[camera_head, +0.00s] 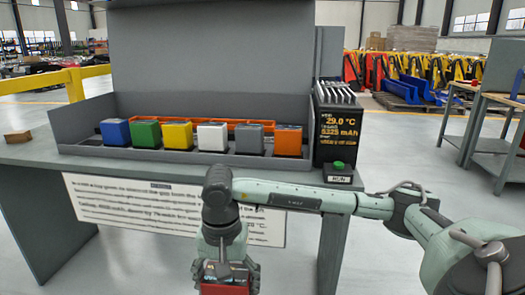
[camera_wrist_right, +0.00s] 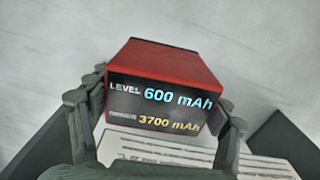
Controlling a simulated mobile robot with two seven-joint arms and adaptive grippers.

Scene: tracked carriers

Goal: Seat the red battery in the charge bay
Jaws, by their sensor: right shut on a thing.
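The red battery (camera_head: 225,289) is at the bottom edge of the head view, in front of the bench and partly cut off. In the right wrist view the red battery (camera_wrist_right: 165,92) fills the middle, its black face reading "LEVEL 600 mAh" and "3700 mAh". My right gripper (camera_head: 226,272) is shut on it, with a finger on each side in the wrist view (camera_wrist_right: 165,108). A black unit (camera_head: 338,137) with a slotted top stands at the bench's right end; its display reads 29.0 °C and 5325 mAh. I cannot tell for certain which part is the charge bay.
A grey tray (camera_head: 70,148) on the bench holds a row of blue, green, yellow, white, grey and orange blocks. A green button (camera_head: 339,166) sits before the black unit. A white text panel (camera_head: 130,205) hangs on the bench front. A small brown block (camera_head: 18,136) lies left.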

